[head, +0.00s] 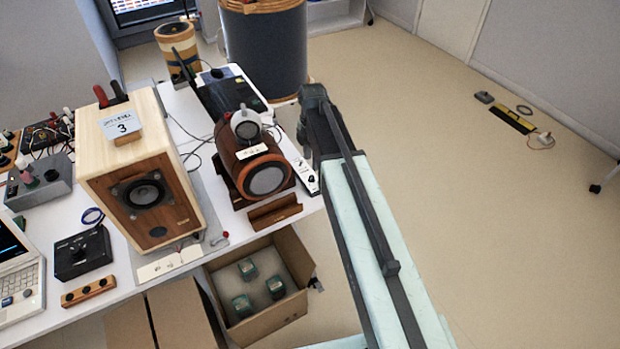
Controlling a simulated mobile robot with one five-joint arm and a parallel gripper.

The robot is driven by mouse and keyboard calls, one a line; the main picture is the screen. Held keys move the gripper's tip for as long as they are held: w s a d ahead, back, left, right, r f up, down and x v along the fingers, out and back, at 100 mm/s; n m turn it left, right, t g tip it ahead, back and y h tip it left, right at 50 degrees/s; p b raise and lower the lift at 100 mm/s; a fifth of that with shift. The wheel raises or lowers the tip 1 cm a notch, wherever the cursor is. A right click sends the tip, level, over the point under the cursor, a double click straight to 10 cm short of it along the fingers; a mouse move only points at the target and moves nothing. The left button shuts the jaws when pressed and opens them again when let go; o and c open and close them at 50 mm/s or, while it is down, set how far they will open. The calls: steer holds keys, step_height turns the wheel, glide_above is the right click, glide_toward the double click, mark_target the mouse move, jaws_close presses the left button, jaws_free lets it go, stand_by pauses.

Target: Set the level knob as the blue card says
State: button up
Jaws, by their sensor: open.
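A pale bluish card (121,124) stands on top of the wooden speaker. It shows a large "3" under a line of small writing that I cannot read for sure. A black box with a dark knob on top (77,247) sits on the table left of the speaker. It looks like the level knob, but I can read no label, and its setting is too small to tell. My gripper (305,124) is at the dark far end of my arm, right of the table's edge and well apart from the card and knob. It is open and looks empty.
The wooden speaker (150,190) and a brown round speaker (252,165) stand on the white table (50,322). A laptop (20,275), a grey box (40,180) and a wooden block (88,291) flank the black box. A cardboard box (268,330) stands below. The floor at right is mostly clear.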

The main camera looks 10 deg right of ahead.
mark_target(311, 177)
step_height(311, 177, down, 8)
steer(key=b, duration=0.8)
steer(key=shift+r, duration=0.15)
steer(key=shift+c, duration=0.3)
jaws_close()
steer(key=shift+a, duration=0.3)
steer(key=shift+s+d, duration=0.1)
steer(key=shift+d, duration=0.1)
